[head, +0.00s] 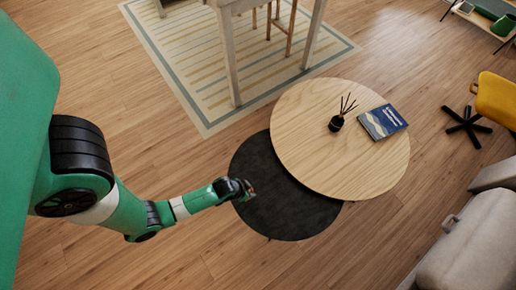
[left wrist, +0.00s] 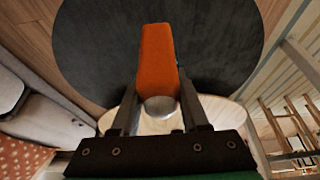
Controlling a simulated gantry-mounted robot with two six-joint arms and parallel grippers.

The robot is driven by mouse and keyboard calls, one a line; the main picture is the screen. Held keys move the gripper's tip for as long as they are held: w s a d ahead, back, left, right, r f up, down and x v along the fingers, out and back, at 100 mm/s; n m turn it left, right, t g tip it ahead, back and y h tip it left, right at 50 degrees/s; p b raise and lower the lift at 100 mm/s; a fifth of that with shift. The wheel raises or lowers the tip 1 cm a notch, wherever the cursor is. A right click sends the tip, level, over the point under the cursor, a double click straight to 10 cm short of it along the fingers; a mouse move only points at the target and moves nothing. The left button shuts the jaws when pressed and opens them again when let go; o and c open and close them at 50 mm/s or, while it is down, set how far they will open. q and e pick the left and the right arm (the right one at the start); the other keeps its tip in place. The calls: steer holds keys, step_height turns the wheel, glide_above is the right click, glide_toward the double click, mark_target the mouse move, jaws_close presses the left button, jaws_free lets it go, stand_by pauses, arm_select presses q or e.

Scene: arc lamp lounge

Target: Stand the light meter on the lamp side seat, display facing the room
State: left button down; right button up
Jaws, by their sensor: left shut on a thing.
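The light meter (left wrist: 157,58) appears in the left wrist view as an orange block with a pale rounded dome at its near end. My left gripper (left wrist: 157,98) is shut on it, with one finger on each side. In the head view my left gripper (head: 247,189) is over the dark round table, and only a tiny reddish bit of the meter shows at its tip. The meter's display cannot be made out. I cannot tell which seat is the lamp side seat; no lamp shows. My right gripper is not in view.
The dark round table (head: 265,205) is partly under a pale round wood table (head: 320,155) bearing a blue book (head: 382,121) and a black reed diffuser (head: 337,123). A grey sofa (head: 474,245) and yellow chair (head: 497,99) stand at right. Wood floor is clear at lower middle.

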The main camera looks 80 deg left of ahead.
arm_select(q)
steer(key=s+d+r+p, duration=0.1)
steer(key=s+d+r, duration=0.1)
steer(key=s+d, duration=0.1)
steer(key=shift+s+d+r, duration=0.25)
steer(key=shift+s+d, duration=0.15)
steer(key=shift+s, duration=0.25)
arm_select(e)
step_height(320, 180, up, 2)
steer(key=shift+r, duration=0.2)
